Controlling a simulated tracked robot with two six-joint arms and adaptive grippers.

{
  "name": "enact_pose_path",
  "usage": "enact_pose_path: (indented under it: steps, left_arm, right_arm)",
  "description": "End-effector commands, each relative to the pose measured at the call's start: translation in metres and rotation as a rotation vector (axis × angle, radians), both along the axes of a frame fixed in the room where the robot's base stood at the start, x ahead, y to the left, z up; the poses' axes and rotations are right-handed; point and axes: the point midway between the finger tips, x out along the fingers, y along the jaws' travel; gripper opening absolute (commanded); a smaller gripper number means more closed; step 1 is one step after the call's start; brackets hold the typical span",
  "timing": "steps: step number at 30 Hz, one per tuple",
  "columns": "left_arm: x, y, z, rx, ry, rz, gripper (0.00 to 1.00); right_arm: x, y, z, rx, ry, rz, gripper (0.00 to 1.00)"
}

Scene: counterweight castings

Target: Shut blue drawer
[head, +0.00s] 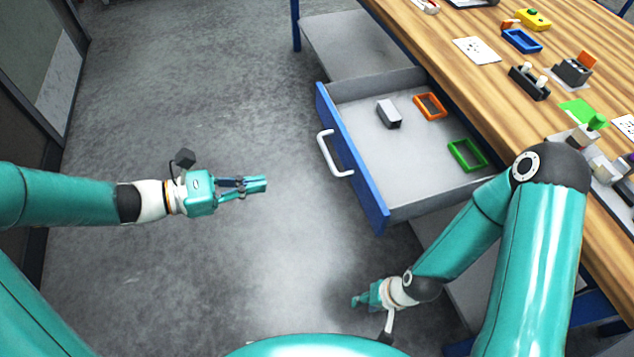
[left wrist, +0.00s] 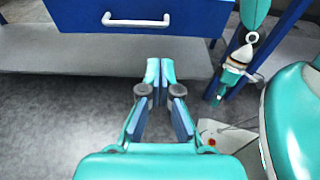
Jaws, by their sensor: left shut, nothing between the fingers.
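The blue drawer (head: 358,172) is pulled far out from under the wooden bench. Its white bar handle (head: 331,155) is on the blue front, facing left. In the left wrist view the blue front (left wrist: 195,18) and handle (left wrist: 136,20) show at the top. My left gripper (head: 262,184) is shut and empty, to the left of the drawer front and apart from the handle. Its fingers (left wrist: 160,75) point toward the drawer. My right gripper (head: 360,299) hangs low in front of the bench, below the drawer in the picture. Its fingers are too small to read.
Inside the drawer lie a grey block (head: 388,114), an orange frame (head: 430,106) and a green frame (head: 467,155). The wooden bench top (head: 480,82) holds several small parts. A grey lower shelf (head: 345,45) is under the bench. The floor (head: 210,90) left of the drawer is clear.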

Motion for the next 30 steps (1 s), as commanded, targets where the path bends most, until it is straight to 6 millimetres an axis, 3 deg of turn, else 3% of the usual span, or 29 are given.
enact_pose_path:
  steps: [5,18,24,30]
  left_arm:
    - [0.006,-0.021,-0.003,-0.003,0.001,-0.005,0.00]
    - [0.032,-0.101,-0.022,0.001,0.001,-0.006,0.00]
    - [0.040,-0.121,-0.026,0.001,0.000,-0.004,0.00]
    - [0.042,-0.126,-0.028,0.002,0.000,-0.002,0.00]
  right_arm:
    - [0.000,0.000,0.001,0.000,-0.001,0.000,0.37]
    - [0.000,0.000,0.000,0.000,0.000,0.000,0.37]
    - [0.000,0.000,0.001,0.000,0.000,0.000,0.37]
    - [0.000,0.000,0.001,0.000,0.000,0.000,0.37]
